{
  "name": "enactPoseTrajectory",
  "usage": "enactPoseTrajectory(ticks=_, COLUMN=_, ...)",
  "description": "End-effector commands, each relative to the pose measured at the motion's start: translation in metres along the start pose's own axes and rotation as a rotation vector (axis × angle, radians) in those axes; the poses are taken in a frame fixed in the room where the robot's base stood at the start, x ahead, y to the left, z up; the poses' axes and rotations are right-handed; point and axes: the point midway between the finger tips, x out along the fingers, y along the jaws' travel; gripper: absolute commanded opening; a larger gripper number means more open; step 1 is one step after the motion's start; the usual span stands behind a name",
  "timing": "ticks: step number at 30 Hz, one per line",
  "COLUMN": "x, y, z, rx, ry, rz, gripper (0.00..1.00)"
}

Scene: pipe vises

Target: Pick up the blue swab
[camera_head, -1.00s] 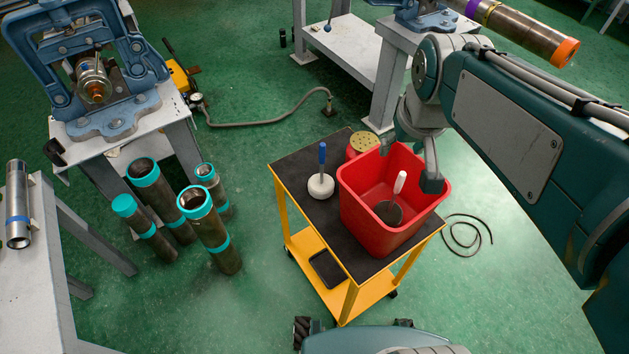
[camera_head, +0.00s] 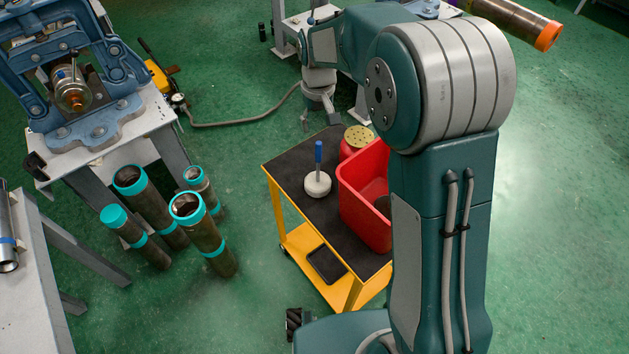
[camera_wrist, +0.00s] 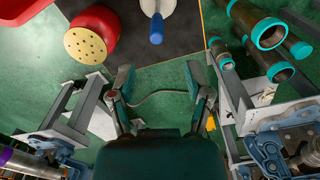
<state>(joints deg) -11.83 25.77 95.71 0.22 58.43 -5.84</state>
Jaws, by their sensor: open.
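The blue swab (camera_head: 318,153) stands upright with its blue handle up, in a round white base (camera_head: 317,185) on the cart's black top. In the wrist view its handle (camera_wrist: 156,28) shows at the top centre, with part of the white base (camera_wrist: 154,6) at the upper edge. My gripper (camera_head: 320,120) is beyond the swab in the head view, above the cart's far edge. In the wrist view my gripper (camera_wrist: 160,84) has its two fingers spread wide with nothing between them, apart from the swab.
A red bin (camera_head: 363,205) stands right of the swab, partly hidden by my arm. A red can with a perforated yellow lid (camera_head: 357,137) is close behind. The yellow cart (camera_head: 290,232) borders open green floor. Teal-ringed pipes (camera_head: 200,232) stand left.

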Motion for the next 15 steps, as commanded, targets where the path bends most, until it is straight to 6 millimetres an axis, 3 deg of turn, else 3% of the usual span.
enactPoseTrajectory(ticks=3, x=0.022, y=0.0, z=0.001, rx=0.001, ry=-0.006, rz=0.0, gripper=0.65)
enactPoseTrajectory(ticks=11, x=0.047, y=-0.002, z=0.0, rx=0.002, ry=-0.004, rz=0.003, gripper=0.65)
enactPoseTrajectory(ticks=15, x=0.069, y=0.0, z=-0.002, rx=0.001, ry=-0.006, rz=0.003, gripper=0.65)
